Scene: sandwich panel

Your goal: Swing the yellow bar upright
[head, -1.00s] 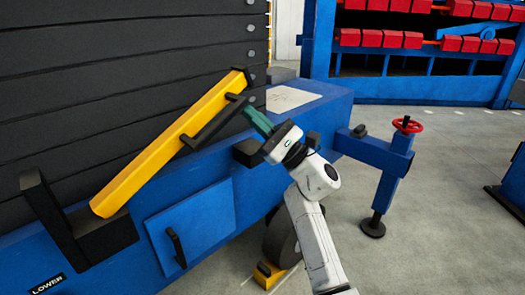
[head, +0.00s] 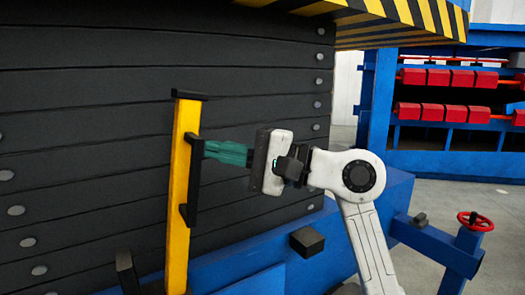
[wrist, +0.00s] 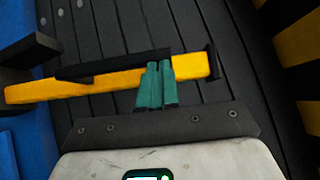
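The yellow bar (head: 178,190) stands nearly upright in front of the black slatted panel in the head view. A black handle (head: 193,182) runs along its right side, and a black cap tops it. My gripper (head: 208,148) comes from the right, its green fingers at the upper part of the handle. In the wrist view the yellow bar (wrist: 110,82) lies across the picture, and the fingers (wrist: 159,85) are close together over the handle (wrist: 115,68). The fingers appear shut on the handle. The bar's lower end is cut off at the head view's bottom edge.
The black panel (head: 80,120) stands close behind the bar. A yellow-black striped edge (head: 400,18) overhangs at the top. A blue frame (head: 240,270) with a black block (head: 306,241) lies below my arm. A red handwheel (head: 475,221) is at the right.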

